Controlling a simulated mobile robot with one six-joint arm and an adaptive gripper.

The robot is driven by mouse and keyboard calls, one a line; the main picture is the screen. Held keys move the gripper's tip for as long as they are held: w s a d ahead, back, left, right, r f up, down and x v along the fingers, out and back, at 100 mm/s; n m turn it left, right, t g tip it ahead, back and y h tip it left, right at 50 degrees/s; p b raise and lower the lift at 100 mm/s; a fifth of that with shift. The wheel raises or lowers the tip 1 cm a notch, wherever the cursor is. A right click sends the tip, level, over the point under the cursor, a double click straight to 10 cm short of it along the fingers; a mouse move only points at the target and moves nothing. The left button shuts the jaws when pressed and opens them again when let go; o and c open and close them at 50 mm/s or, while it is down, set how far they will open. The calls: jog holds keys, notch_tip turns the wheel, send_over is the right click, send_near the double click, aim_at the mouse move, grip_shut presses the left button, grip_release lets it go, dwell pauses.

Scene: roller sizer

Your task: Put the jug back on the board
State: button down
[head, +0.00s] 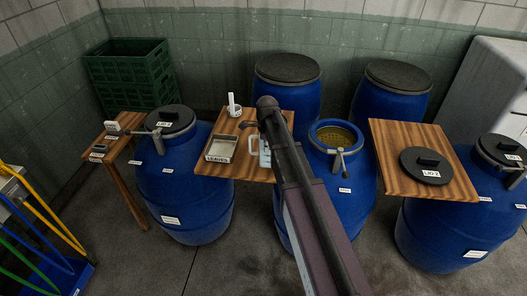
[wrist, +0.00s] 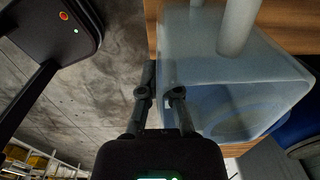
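The jug is pale, bluish and see-through. In the head view its light handle (head: 253,144) shows at the right part of the middle wooden board (head: 232,170), and my arm hides much of the rest. In the wrist view the jug (wrist: 225,85) fills the right side, close to the fingers, with wood behind it. My gripper (wrist: 160,92) has its two dark fingers a small distance apart at the jug's left edge. Whether they hold a thin part of it is unclear. My gripper is hidden behind my arm in the head view. Contact between jug and board cannot be judged.
The middle board also bears a tray labelled LEAVES (head: 220,149) and a white upright item (head: 233,106). An open blue barrel (head: 340,185) stands right of my arm. A black lid (head: 426,166) lies on the right board (head: 392,137). A green crate (head: 130,76) stands back left.

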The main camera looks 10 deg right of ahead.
jog(key=shift+w+a, duration=0.3)
jog(key=shift+w, duration=0.5)
jog(key=shift+w+a+f+b, duration=0.25)
jog(key=shift+w+f+b, duration=0.3)
jog(key=shift+f+b, duration=1.35)
jog(key=shift+f, duration=0.2)
jog(key=c, duration=0.8)
grip_release()
jog(key=shift+r, duration=0.1)
jog(key=shift+r, duration=0.15)
